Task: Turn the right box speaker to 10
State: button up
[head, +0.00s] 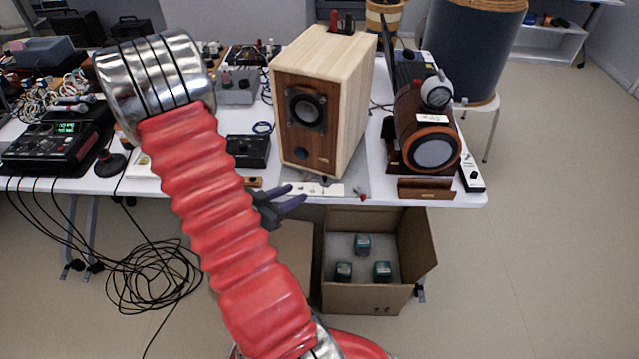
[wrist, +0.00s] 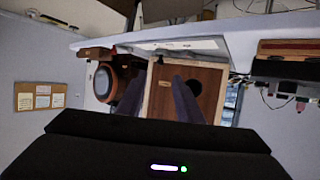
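A light wooden box speaker (head: 345,100) with a darker brown front and a round black cone stands upright on the white table in the head view. It also shows inverted in the wrist view (wrist: 212,72). No numbered control is readable on it. To its right is a dark brown rounded speaker (head: 407,118) with an orange-ringed round front, also in the wrist view (wrist: 104,82). My gripper (head: 297,194) is in front of the table edge, below the box speaker. In the wrist view its fingers (wrist: 161,80) are apart, with nothing between them, pointing at the speaker front.
The white table (head: 465,195) holds electronics at left, including a black device (head: 55,145) with a green display. An open cardboard box (head: 365,293) with several small items stands below the table edge. Loose cables (head: 150,275) lie on the floor at left. Floor at right is clear.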

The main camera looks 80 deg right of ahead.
aim_at(324, 181)
jog(key=shift+d, duration=0.1)
jog(key=shift+x, duration=6.8)
jog(key=shift+f, duration=0.15)
jog(key=shift+c, duration=0.2)
grip_shut()
